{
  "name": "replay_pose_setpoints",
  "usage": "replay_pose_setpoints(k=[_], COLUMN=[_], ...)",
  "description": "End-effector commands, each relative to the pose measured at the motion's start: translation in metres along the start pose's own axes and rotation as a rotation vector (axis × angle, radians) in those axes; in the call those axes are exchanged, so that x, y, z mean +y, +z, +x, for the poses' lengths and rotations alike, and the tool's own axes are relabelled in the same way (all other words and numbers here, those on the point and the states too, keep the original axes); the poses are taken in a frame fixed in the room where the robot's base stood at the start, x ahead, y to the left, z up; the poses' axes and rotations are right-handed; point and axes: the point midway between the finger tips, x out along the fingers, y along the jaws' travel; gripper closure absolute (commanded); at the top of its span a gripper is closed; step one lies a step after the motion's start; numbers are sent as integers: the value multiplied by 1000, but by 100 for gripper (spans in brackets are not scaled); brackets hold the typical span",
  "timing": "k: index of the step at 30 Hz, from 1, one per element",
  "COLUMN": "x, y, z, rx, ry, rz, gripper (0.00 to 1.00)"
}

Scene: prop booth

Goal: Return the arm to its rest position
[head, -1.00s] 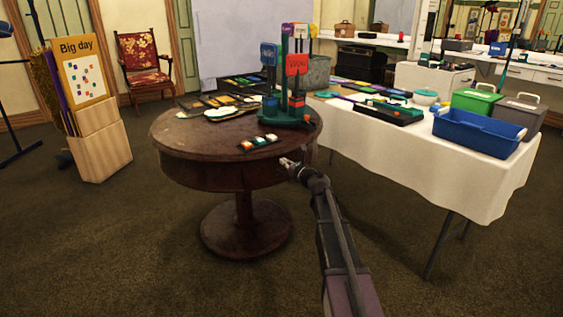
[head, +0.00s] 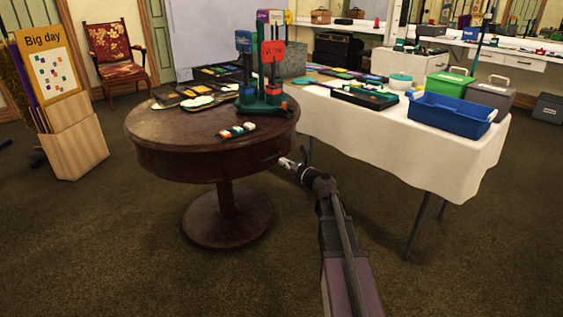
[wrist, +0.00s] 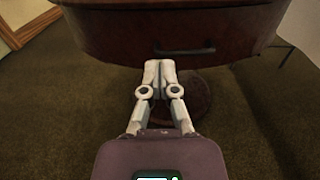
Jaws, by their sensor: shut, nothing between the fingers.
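My gripper (head: 287,163) is at the end of my outstretched arm, in front of the right side of the round wooden table (head: 165,145), a little below the level of its top. In the wrist view my gripper (wrist: 160,68) shows with its two pale fingers together and nothing between them. The table's drawer front with a dark handle (wrist: 184,51) is just beyond the fingertips. I cannot tell from the pictures whether the tips touch the table.
A table with a white cloth (head: 440,165) stands to the right, bearing a blue bin (head: 450,118) and a green box (head: 450,85). On the round table are a coloured stand (head: 262,107) and a small tray (head: 236,131). The carpet in front is clear.

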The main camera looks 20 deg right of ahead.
Motion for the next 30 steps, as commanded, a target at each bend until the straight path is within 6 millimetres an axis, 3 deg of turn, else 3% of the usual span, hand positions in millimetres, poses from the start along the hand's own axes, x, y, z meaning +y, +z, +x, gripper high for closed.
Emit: replay_pose_setpoints(k=[11,16,20,30], x=[2,16,42,139], y=[0,-4,-12,-61], z=[1,1,-1,-27], rx=[1,29,81,273], ry=[3,38,106,481], rz=[-4,-79,-226,-869], gripper=[100,100,100,100])
